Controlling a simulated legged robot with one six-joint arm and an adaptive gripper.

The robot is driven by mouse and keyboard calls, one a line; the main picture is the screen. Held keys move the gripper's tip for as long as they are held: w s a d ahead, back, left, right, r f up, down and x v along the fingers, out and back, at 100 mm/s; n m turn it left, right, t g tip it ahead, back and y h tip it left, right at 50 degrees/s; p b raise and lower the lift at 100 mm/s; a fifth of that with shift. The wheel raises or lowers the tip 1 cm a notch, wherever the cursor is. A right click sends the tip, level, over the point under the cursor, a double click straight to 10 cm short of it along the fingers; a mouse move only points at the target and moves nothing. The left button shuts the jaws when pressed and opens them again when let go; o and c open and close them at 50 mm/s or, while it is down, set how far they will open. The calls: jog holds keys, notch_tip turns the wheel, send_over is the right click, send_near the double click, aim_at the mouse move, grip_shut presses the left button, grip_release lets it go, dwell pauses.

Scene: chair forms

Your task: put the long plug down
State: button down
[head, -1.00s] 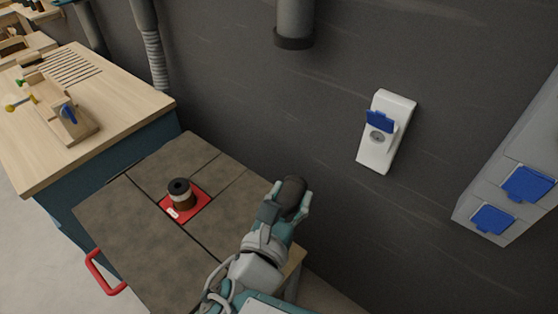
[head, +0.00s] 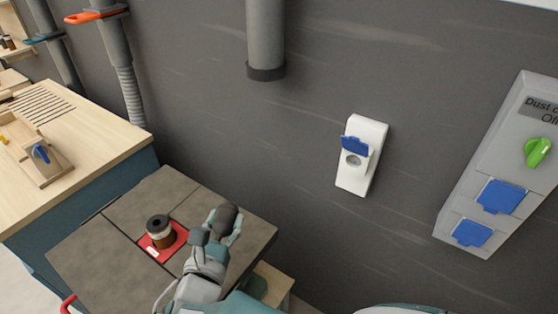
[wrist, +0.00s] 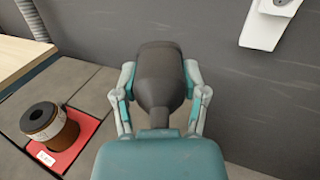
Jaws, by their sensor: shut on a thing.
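The long plug (wrist: 160,75) is a dark grey, bottle-shaped body between the two fingers of my gripper (wrist: 160,88). My gripper is shut on it, one finger along each side. In the head view the plug (head: 225,214) and my gripper (head: 222,228) show above the right part of the grey tiled table top (head: 120,215). The plug's far end is hidden in the wrist view, and I cannot tell how high it is held.
A dark-topped brown spool (head: 160,229) stands on a red mat (head: 181,238) left of my gripper. A white wall socket (head: 357,165) with a raised blue lid and a grey panel (head: 490,170) are on the wall. A wooden bench (head: 80,130) stands at left.

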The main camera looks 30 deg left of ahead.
aim_at(221, 222)
jog(key=a+f, duration=0.1)
jog(key=w+a+f, duration=0.1)
jog(key=a+f, duration=0.1)
jog(key=f, duration=0.1)
jog(key=shift+w, duration=0.3)
jog(key=shift+f, duration=1.6)
